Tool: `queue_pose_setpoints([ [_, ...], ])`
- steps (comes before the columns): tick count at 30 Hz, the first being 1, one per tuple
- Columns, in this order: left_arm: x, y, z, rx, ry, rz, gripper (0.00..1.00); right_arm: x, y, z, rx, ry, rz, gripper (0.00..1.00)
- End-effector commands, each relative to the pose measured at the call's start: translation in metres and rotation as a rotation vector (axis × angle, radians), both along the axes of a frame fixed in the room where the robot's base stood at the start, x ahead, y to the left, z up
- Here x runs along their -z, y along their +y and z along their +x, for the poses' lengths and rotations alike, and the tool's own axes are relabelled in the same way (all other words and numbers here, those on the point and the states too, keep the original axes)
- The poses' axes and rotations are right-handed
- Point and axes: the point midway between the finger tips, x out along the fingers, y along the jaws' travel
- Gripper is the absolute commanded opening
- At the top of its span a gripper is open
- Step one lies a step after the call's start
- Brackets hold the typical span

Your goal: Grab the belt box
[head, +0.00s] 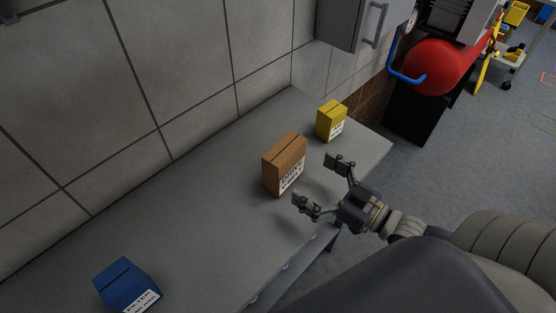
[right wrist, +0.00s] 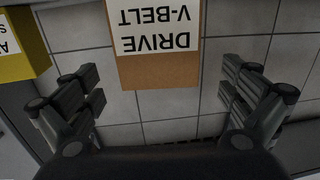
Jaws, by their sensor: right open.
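The belt box is a brown cardboard box (head: 284,164) with a white label. It stands upright on the grey bench (head: 190,205) in the head view. In the right wrist view the box (right wrist: 157,72) shows its label, "DRIVE V-BELT", upside down. My right gripper (head: 322,183) is open and empty, just right of the box in the head view. In the right wrist view, the open fingers (right wrist: 163,90) lie on either side of the box, with gaps to it. The fingers appear not to touch it. My left gripper is out of view.
A yellow box (head: 330,121) stands behind the belt box, and shows at the left of the right wrist view (right wrist: 18,50). A blue filter box (head: 126,287) stands at the near left. A tiled wall (head: 165,70) backs the bench. A grey cabinet (head: 345,22) hangs above.

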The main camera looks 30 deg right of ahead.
Motion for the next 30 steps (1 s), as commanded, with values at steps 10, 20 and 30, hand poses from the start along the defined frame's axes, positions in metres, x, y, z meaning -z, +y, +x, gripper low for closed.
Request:
queue_pose_setpoints([
  [10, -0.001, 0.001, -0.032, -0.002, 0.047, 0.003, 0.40, -0.001, 0.014, 0.034, 0.001, -0.001, -0.001, 1.00],
  [20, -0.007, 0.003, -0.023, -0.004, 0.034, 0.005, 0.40, -0.006, 0.021, 0.051, 0.000, -0.003, -0.001, 1.00],
  [30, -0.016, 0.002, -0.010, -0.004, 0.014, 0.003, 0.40, -0.007, 0.034, 0.082, 0.001, -0.001, -0.001, 1.00],
])
